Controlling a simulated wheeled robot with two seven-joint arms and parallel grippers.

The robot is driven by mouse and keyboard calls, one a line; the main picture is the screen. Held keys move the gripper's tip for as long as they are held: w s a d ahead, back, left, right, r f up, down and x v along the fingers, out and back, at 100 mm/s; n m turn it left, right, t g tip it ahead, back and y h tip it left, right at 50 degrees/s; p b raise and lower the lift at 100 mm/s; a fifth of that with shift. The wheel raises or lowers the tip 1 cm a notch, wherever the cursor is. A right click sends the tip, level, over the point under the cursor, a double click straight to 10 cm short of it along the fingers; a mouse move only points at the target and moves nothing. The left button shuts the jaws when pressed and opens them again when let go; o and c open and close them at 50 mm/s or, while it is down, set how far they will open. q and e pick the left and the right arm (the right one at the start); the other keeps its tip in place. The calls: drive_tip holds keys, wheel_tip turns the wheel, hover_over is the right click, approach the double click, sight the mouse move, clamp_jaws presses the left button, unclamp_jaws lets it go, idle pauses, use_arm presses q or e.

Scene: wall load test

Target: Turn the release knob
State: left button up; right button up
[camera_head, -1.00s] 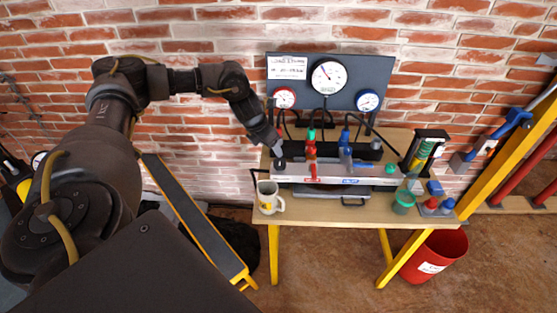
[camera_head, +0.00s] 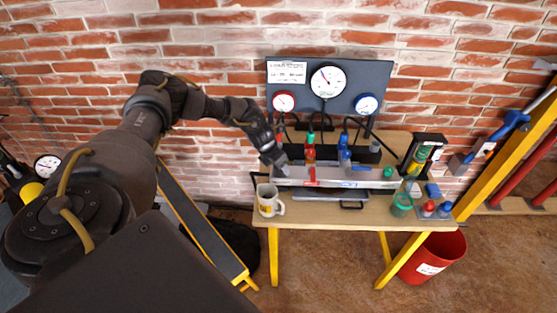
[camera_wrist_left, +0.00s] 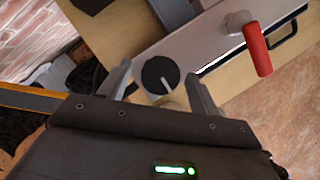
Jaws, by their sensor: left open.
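The release knob (camera_wrist_left: 160,75) is a round black dial with a white pointer line, on the grey block's end. It shows in the left wrist view; in the head view my gripper hides it. My left gripper (camera_wrist_left: 157,69) is open, with one finger on each side of the knob in that picture. I cannot tell whether the fingers touch it. In the head view my left gripper (camera_head: 279,163) is at the left end of the grey block (camera_head: 335,178). My right gripper is not in view.
A mug (camera_head: 267,201) stands close in front on the bench (camera_head: 330,213). A gauge panel (camera_head: 328,85) is behind. A red bin (camera_head: 433,255) is below right.

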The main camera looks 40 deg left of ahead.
use_arm(q)
drive_tip(key=c, duration=1)
